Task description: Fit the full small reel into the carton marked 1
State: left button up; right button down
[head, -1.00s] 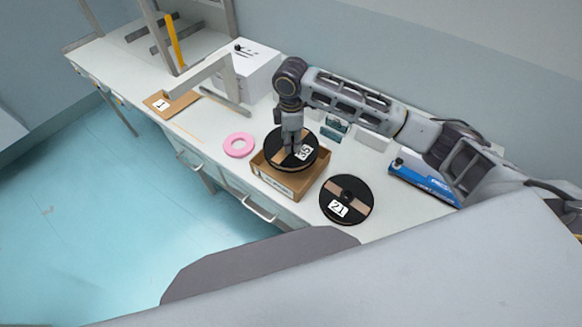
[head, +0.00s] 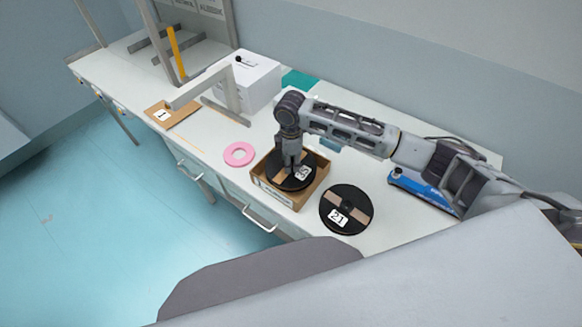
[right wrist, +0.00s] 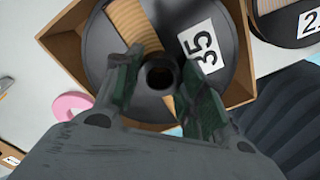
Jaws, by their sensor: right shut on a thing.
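A black reel labelled 35 (head: 302,178) with a tan band sits inside an open brown carton (head: 313,194). My right gripper (head: 291,164) points down, shut on the reel's central hub. In the right wrist view the fingers (right wrist: 160,80) flank the hub of the reel (right wrist: 108,45), and the carton walls (right wrist: 68,42) surround it. The label on this carton's front is too small to read. My left gripper is not in view.
A second black reel labelled 21 (head: 346,209) lies right of the carton. A pink ring (head: 230,159) lies left of it. A white box (head: 258,83) and a grey frame (head: 230,92) stand behind. A blue package (head: 425,188) lies at the right.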

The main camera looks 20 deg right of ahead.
jog(key=shift+f, duration=0.15)
jog(key=shift+f, duration=1.85)
jog(key=c, duration=0.9)
grip_release()
jog(key=shift+f, duration=0.1)
jog(key=shift+o, duration=0.2)
notch_tip(320, 180, up, 12)
jog(key=shift+b, duration=0.45)
